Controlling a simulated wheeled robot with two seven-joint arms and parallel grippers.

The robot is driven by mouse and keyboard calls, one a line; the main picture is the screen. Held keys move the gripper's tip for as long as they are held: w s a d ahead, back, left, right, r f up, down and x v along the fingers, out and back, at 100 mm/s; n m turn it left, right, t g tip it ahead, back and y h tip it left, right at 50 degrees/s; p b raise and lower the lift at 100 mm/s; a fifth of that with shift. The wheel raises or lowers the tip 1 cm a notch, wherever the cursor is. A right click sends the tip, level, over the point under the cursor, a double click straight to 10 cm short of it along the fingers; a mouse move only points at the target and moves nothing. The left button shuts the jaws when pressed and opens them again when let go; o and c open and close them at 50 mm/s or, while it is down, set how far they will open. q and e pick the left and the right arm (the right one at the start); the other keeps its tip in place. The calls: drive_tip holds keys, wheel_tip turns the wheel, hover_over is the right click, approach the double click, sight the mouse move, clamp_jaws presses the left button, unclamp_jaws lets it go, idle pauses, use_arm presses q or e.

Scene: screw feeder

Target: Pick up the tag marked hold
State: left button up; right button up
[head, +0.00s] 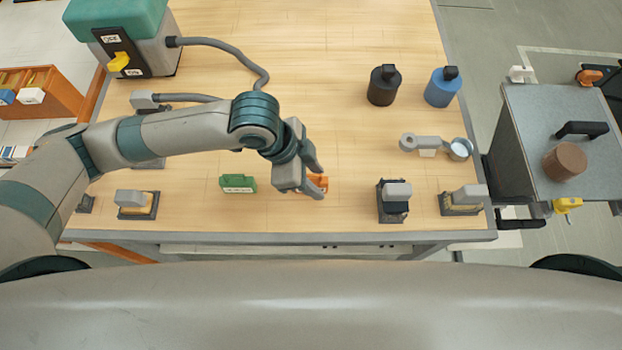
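A green tag (238,183) with a pale label stands on the wooden table near its front edge. Its lettering is too small to read. An orange tag (319,182) is to the right of it, partly hidden by my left gripper (318,182). I cannot tell from this view which tag is marked hold. My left gripper points down at the orange tag, with its fingers around or just over it. Whether the fingers have closed on the tag is not clear. My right gripper is not in view.
Small grey-topped devices (394,200) line the table's front edge. A black canister (383,86) and a blue canister (442,87) stand at the back right, with a round magnifier (459,149) nearer. A green-topped machine (118,25) is at back left. A grey cart (560,120) stands right of the table.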

use_arm(q)
drive_tip(key=shift+x, duration=1)
clamp_jaws()
